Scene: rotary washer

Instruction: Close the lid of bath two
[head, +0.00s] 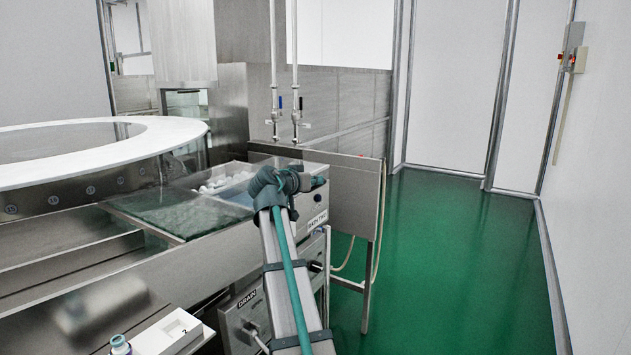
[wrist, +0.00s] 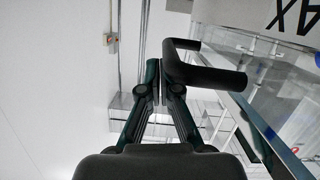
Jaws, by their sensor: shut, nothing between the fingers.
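In the head view a bath-unit front panel (head: 313,222) carries a small label that seems to read BATH TWO. Beside it is an open-topped basin (head: 208,188) with white pieces in it. A greenish clear panel (head: 165,212) lies to its left; I cannot tell whether it is a lid. My arm's end covers part of the basin's right side, and my fingertips are hidden there. In the wrist view my gripper (wrist: 160,82) is shut and empty. A dark bent bar (wrist: 207,72), like a handle, is close at the fingertips; contact is unclear.
A white ring-shaped rim (head: 170,130) stands at the left. Two upright pipes with taps (head: 296,115) rise behind the baths. A box marked DRAIN (head: 245,310) is low in front. The green floor (head: 460,260) at the right is clear. A wall switch (head: 573,48) hangs far right.

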